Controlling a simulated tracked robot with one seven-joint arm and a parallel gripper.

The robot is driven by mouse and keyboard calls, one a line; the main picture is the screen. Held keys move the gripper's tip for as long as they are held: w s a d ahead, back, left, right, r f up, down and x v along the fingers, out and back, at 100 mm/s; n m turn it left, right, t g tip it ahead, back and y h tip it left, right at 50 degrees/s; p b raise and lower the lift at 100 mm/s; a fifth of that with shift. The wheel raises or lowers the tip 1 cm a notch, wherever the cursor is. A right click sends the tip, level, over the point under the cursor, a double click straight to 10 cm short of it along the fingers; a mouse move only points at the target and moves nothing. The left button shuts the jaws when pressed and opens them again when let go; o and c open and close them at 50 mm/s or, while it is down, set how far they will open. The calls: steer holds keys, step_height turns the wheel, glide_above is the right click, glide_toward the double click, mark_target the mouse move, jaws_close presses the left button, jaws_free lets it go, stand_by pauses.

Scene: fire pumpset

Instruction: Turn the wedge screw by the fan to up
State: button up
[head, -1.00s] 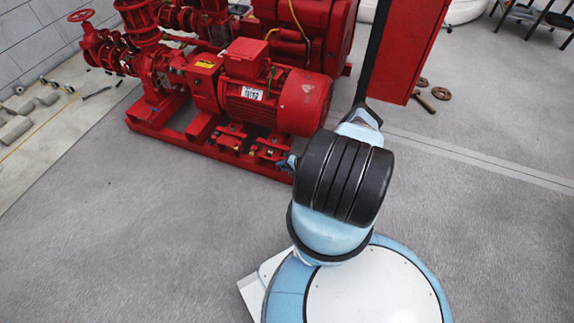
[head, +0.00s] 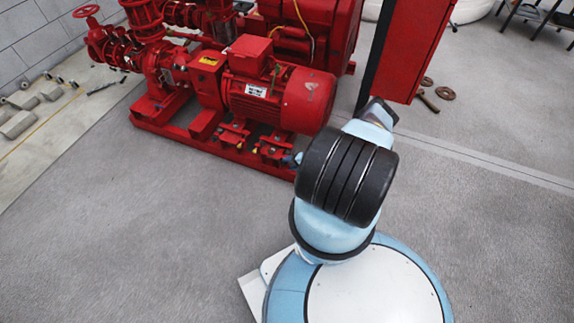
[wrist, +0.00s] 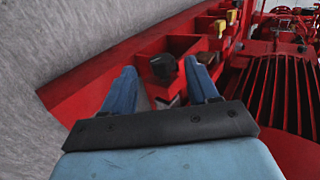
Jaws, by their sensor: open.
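In the wrist view, a dark knob-like screw head (wrist: 163,68) sits in a red bracket on the pumpset's base rail. It appears between the two blue fingertips of my open gripper (wrist: 163,82). I cannot tell whether either finger touches it, nor how it is turned. The ribbed red motor (wrist: 285,95) is to the right. In the head view, the motor's fan cover (head: 307,101) is at its right end. Only a small bluish part of my gripper (head: 292,159) shows beside the rail below the fan cover; my arm hides the rest.
More brackets with dark and yellow screw heads (wrist: 232,18) run along the rail farther off. A red cabinet (head: 415,50) on a dark post stands behind my arm. Tools and rings (head: 430,100) lie on the floor at right. The grey floor in front is clear.

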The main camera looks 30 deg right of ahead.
steer(key=v, duration=1)
steer(key=shift+s, duration=0.2)
